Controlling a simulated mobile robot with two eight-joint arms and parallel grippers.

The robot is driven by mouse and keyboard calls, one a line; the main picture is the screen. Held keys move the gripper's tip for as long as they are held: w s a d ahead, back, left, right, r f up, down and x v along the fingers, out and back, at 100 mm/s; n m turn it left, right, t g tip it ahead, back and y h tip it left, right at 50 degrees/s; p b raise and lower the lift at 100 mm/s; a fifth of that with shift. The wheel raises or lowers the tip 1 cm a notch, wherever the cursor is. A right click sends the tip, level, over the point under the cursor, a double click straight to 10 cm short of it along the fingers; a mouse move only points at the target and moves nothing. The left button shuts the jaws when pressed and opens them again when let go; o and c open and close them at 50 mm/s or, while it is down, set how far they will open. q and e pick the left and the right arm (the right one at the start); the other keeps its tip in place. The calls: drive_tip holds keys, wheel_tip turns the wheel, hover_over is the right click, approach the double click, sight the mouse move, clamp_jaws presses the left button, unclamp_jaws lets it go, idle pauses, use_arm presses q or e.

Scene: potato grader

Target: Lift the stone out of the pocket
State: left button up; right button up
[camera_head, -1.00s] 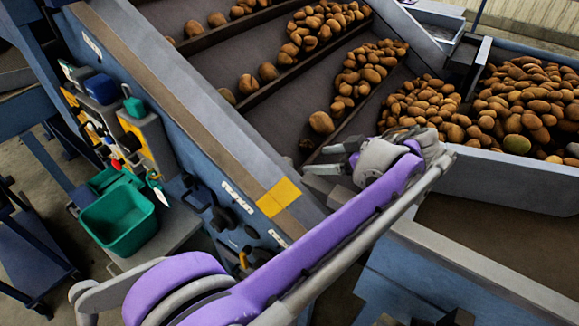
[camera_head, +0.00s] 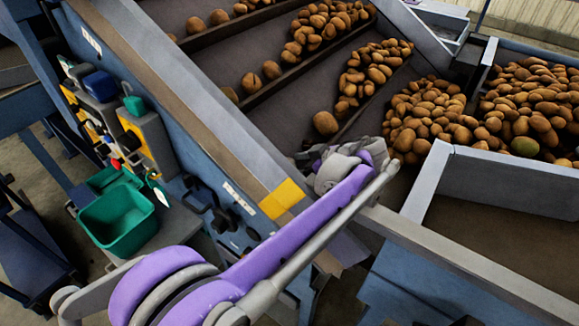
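My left arm comes in from the lower left, and its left gripper (camera_head: 312,158) is low over the lower end of the conveyor deck (camera_head: 284,115), just inside the machine's side rail. The fingers are small and partly hidden by the wrist, so their opening is unclear. I cannot make out the stone or the pocket; the area at the fingertips is covered by the gripper. A single round potato (camera_head: 325,123) lies just beyond the gripper. My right gripper is not in view.
Potatoes lie in rows between dividers and in a heap (camera_head: 430,115) right of the gripper. A grey-walled bin (camera_head: 510,180) stands at the right. A yellow patch (camera_head: 281,199) marks the side rail. A green tub (camera_head: 117,220) and tools are at the left.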

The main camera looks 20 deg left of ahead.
use_arm(q)
clamp_jaws()
idle(0.4)
